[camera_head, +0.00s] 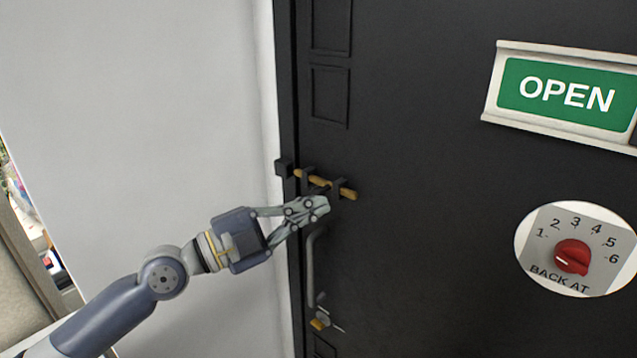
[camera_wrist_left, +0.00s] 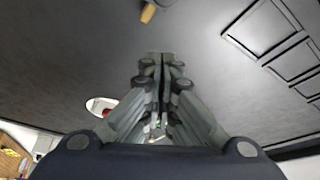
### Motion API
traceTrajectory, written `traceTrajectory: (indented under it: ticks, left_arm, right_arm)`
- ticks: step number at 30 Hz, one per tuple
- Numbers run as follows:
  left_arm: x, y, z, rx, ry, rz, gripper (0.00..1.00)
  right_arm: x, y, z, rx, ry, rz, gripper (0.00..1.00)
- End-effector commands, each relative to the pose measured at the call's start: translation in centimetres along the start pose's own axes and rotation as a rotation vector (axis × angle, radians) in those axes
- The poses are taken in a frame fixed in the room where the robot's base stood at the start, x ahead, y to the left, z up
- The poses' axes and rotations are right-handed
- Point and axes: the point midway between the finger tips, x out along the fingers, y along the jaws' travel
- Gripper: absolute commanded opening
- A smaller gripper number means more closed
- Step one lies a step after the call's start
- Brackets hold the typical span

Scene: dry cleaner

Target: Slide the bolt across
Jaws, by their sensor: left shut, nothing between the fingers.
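The brass bolt (camera_head: 348,193) is a short rod lying through dark brackets (camera_head: 337,186) on the black door. Its left end is close to the dark keeper (camera_head: 284,168) at the door's edge; I cannot tell whether it enters it. My left gripper (camera_head: 320,207) is shut and empty, with its fingertips just below the bolt and in front of the door. I cannot tell whether they touch anything. In the left wrist view the closed fingers (camera_wrist_left: 161,58) point at the door, and one end of the bolt (camera_wrist_left: 148,13) shows at the top. My right gripper is not in view.
A door handle (camera_head: 311,270) hangs below the bolt, with a brass lock piece (camera_head: 320,323) at its foot. An OPEN sign (camera_head: 566,93) and a dial with a red knob (camera_head: 572,257) are on the door at right. A white wall (camera_head: 180,110) stands left.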

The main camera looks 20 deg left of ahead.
Motion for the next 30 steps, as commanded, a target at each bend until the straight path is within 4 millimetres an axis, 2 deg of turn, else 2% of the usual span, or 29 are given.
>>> traceTrajectory:
  ticks: [1, 11, 12, 15, 21, 30]
  left_arm:
    - [0.7, -0.7, -0.2, -0.004, 0.0, -0.004, 0.0]
    - [4.9, -0.7, -0.3, -0.004, 0.001, -0.003, 0.0]
    - [5.1, -0.3, 0.1, -0.003, -0.001, -0.001, 0.0]
    - [4.5, 0.2, 1.4, -0.002, -0.004, 0.001, 0.0]
    - [3.9, 0.1, 2.9, -0.003, -0.004, 0.001, 0.0]
    - [3.5, 0.0, 3.8, 0.0, -0.001, 0.0, 0.0]
  right_arm:
    - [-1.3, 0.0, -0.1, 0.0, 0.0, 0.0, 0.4]
    - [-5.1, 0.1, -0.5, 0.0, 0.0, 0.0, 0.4]
    - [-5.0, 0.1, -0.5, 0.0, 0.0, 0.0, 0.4]
    - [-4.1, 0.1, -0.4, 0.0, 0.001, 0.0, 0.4]
    - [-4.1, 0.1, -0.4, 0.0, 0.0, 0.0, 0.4]
    - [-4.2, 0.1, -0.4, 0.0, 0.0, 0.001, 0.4]
